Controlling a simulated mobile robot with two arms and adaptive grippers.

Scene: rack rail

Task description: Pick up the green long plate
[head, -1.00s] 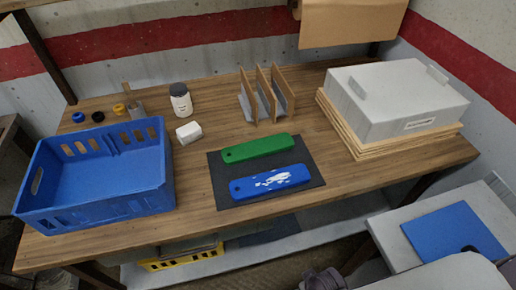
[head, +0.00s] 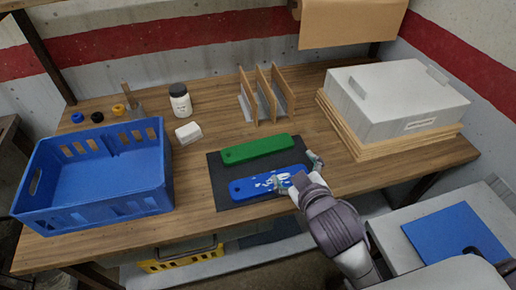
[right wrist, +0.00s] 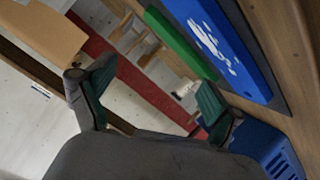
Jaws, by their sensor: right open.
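The green long plate (head: 257,149) lies flat on a dark mat (head: 228,196) on the wooden table, with a hole near its left end. A blue long plate (head: 250,187) with white patches lies parallel in front of it. My right gripper (head: 300,172) is over the right end of the blue plate, covering part of it. It is open and empty. In the right wrist view, the open fingers (right wrist: 152,100) show with the green plate (right wrist: 178,42) and blue plate (right wrist: 222,45) beyond the right finger. My left gripper is not in view.
A blue crate (head: 168,185) stands at the left. A rack with upright dividers (head: 262,95) stands behind the mat. A grey box (head: 395,95) sits on stacked boards at the right. A white block (head: 188,132) and a jar (head: 180,100) stand behind the crate.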

